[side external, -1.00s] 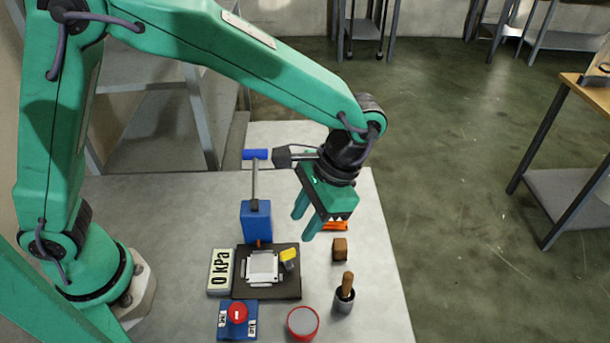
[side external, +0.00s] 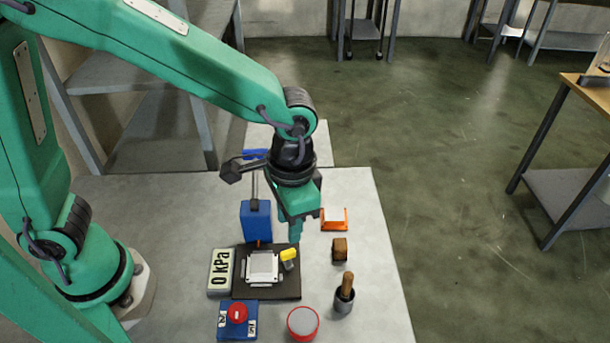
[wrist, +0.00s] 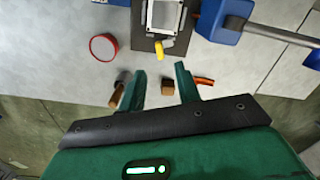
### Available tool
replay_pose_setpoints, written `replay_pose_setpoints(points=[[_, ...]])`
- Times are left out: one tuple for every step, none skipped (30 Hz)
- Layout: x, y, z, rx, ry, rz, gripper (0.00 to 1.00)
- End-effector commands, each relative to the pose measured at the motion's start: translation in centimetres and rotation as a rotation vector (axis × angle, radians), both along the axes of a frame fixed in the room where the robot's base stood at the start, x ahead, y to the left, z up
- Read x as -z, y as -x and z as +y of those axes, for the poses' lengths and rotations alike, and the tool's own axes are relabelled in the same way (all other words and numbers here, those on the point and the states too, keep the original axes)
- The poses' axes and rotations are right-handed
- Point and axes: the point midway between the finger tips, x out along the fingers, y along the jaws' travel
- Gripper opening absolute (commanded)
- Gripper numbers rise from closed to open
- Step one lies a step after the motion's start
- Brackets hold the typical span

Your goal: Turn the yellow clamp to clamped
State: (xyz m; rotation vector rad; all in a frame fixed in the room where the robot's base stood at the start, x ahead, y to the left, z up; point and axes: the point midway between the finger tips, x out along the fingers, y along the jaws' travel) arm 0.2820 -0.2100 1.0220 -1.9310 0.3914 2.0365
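The yellow clamp (side external: 289,255) sits at the right edge of a dark base plate (side external: 268,289) that carries a white square block (side external: 263,266). In the wrist view the clamp (wrist: 159,50) lies just beyond my fingertips, roughly between them. My gripper (side external: 297,238) is above and behind the clamp in the side view, apart from it. In the wrist view my gripper (wrist: 159,68) has its two fingers spread, with nothing held between them.
A blue pump (side external: 256,222) with a lever stands behind the plate. A "0 kPa" display (side external: 220,271) is at left. A red knob (side external: 237,313), red-rimmed dish (side external: 303,323), mortar with pestle (side external: 344,299), brown block (side external: 340,250) and orange bracket (side external: 334,222) stand around it.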

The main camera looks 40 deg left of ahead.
Motion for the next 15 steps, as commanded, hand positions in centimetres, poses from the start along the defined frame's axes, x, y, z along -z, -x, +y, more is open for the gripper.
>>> replay_pose_setpoints(points=[[-0.09, 0.25, 0.15, 0.000, 0.014, -0.019, 0.33], [-0.06, 0.35, 0.22, 0.000, 0.019, -0.026, 0.33], [-0.08, 0.42, 0.26, 0.000, 0.026, -0.035, 0.33], [-0.09, 0.44, 0.27, 0.000, 0.030, -0.041, 0.33], [-0.08, 0.48, 0.30, 0.000, 0.033, -0.045, 0.33], [-0.05, 0.51, 0.32, 0.000, 0.034, -0.046, 0.33], [-0.05, 0.52, 0.33, 0.000, 0.035, -0.047, 0.33], [-0.04, 0.51, 0.32, 0.000, 0.035, -0.048, 0.33], [-0.02, 0.51, 0.32, 0.000, 0.035, -0.047, 0.33], [0.00, 0.50, 0.32, 0.000, 0.035, -0.047, 0.33], [0.03, 0.50, 0.31, 0.000, 0.035, -0.047, 0.33], [0.10, 0.50, 0.31, 0.000, 0.034, -0.046, 0.33], [0.18, 0.50, 0.31, 0.000, 0.034, -0.046, 0.33], [0.29, 0.49, 0.31, 0.000, 0.034, -0.046, 0.33], [0.48, 0.49, 0.31, 0.000, 0.034, -0.046, 0.33]])
